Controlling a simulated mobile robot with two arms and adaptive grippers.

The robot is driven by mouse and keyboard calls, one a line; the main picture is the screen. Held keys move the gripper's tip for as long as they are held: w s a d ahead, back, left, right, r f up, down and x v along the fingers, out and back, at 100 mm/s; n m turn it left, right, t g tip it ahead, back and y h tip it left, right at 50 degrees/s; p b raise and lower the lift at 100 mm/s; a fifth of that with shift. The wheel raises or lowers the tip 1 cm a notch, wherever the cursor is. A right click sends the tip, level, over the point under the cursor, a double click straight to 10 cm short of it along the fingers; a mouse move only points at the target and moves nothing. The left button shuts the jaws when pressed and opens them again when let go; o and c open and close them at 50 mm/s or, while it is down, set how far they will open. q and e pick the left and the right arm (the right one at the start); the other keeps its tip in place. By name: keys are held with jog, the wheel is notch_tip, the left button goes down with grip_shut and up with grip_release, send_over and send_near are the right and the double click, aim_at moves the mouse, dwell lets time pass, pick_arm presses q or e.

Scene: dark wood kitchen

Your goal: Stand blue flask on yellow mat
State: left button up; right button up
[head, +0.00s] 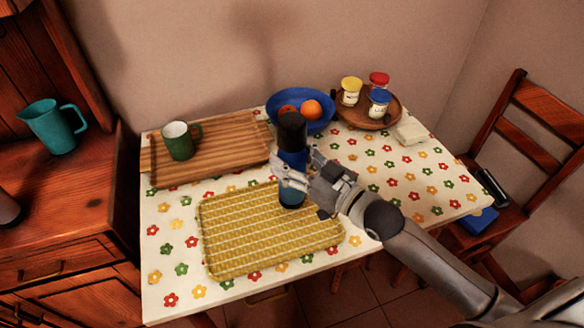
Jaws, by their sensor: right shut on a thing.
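The blue flask (292,163) with a black cap is upright at the right part of the yellow mat (235,236). Its lower end shows against the mat's back right area; I cannot tell whether it touches the mat. My right gripper (300,177) is shut on the flask from the right side, around its middle. The yellow woven mat lies flat on the flowered tablecloth at the front of the table. My left gripper is not in view.
A wooden board (215,166) with a green mug (178,141) lies behind the mat. A blue bowl (270,108) of fruit and a round wooden tray (395,112) with several jars stand at the back. The cloth's right side is mostly clear. A chair (540,130) stands right.

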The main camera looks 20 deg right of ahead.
jog(key=shift+s+f, duration=0.1)
jog(key=shift+f, duration=1.15)
jog(key=shift+f, duration=0.2)
jog(key=o, duration=1.4)
jog(key=shift+s+r, duration=0.1)
jog(key=v, duration=1.1)
jog(key=shift+s+d+b, duration=0.2)
jog(key=shift+s+b, duration=0.15)
jog(key=shift+r, duration=0.1)
